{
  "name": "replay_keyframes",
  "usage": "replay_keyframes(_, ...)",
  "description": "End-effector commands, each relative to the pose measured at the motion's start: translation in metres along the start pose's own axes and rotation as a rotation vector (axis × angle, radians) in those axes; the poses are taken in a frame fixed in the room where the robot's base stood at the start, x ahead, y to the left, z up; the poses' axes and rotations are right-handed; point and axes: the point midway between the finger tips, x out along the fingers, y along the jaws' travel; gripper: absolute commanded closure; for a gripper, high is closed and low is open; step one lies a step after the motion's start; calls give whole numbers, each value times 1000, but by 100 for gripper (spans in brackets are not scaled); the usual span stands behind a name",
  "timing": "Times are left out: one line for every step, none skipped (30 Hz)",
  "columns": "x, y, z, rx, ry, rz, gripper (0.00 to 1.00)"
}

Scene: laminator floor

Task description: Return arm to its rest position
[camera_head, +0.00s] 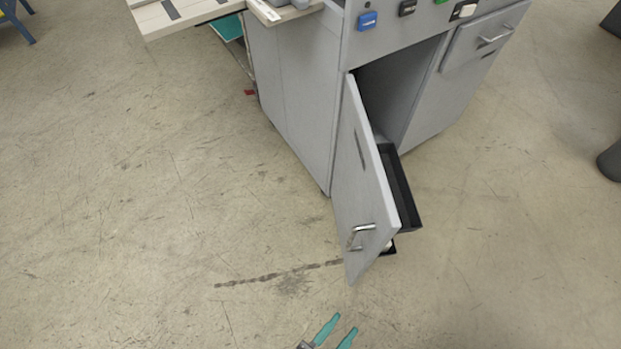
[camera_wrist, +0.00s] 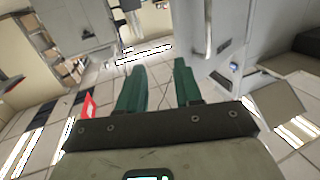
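My gripper (camera_head: 335,334) shows at the bottom edge of the head view, with two teal fingers spread apart and nothing between them. It is in front of the cabinet, below the open door, and apart from it. In the wrist view my gripper (camera_wrist: 161,72) also has a clear gap between its green fingers. The rest of my arm is mostly out of the head view.
A grey cabinet (camera_head: 297,100) stands at the top middle. Its door (camera_head: 352,190) hangs open toward me, with a metal handle (camera_head: 361,236). A black drawer or tray (camera_head: 402,190) sticks out behind the door. The floor (camera_head: 130,200) at left is clear.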

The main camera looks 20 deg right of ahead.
Motion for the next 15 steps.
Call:
replay_keyframes(6, 0, 1, 2, -6, -27, 65)
replay_keyframes(9, 0, 2, 3, -12, -47, 65)
replay_keyframes(14, -1, 4, 4, -21, -71, 65)
replay_keyframes(18, -1, 6, 4, -30, -93, 65)
replay_keyframes(21, -2, 8, 5, -39, -114, 65)
replay_keyframes(26, -2, 10, 7, -52, -146, 65)
replay_keyframes(30, -3, 12, 6, -62, -168, 65)
replay_keyframes(34, -4, 14, 5, -73, -196, 65)
replay_keyframes(41, -5, 15, 5, -88, -232, 65)
replay_keyframes(45, -6, 18, 3, -103, -262, 65)
replay_keyframes(50, -6, 19, 0, -118, -295, 65)
replay_keyframes(58, -8, 22, -3, -142, -342, 65)
replay_keyframes(64, -8, 23, -9, -162, -378, 65)
replay_keyframes(70, -10, 25, -14, -184, -419, 65)
replay_keyframes(78, -11, 28, -25, -217, -473, 65)
